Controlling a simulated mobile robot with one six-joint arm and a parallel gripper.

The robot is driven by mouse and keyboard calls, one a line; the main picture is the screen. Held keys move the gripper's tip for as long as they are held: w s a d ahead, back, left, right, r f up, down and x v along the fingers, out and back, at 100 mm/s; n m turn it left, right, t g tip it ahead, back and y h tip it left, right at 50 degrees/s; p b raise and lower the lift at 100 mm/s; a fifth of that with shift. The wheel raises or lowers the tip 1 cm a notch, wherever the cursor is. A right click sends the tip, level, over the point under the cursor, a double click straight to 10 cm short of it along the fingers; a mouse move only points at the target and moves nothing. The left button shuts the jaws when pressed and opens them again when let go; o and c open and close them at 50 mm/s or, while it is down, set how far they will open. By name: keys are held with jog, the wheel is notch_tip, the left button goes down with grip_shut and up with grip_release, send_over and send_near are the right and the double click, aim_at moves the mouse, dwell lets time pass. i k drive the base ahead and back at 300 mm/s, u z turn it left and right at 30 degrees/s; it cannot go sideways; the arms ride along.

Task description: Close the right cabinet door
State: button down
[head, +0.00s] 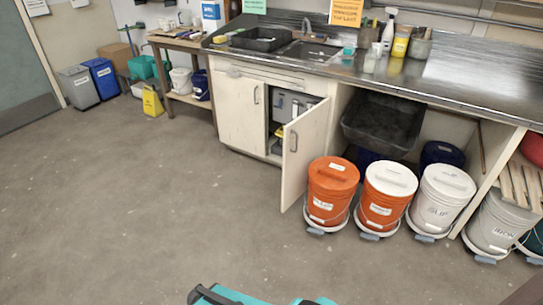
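The right cabinet door (303,150) under the sink counter stands open, swung out toward the room. Its handle (293,141) is a vertical bar near its left edge in the picture. The opening behind it shows grey and yellow items (287,106) inside the cabinet. The left cabinet door (241,109) is shut, with a vertical handle near its right edge. My gripper is not in view in the head view.
An orange bucket (332,187) on a wheeled dolly stands just right of the open door. Several more buckets on dollies line up to the right, including an orange one with a white lid (385,194). The concrete floor (170,205) left and front of the door is clear.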

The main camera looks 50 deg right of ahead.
aim_at(304, 138)
jog(key=z, duration=0.7)
jog(key=i, duration=1.1)
jog(key=u, duration=0.1)
jog(key=k, duration=0.95)
jog(key=z, duration=0.2)
jog(key=i, duration=0.3)
jog(key=u, duration=0.05)
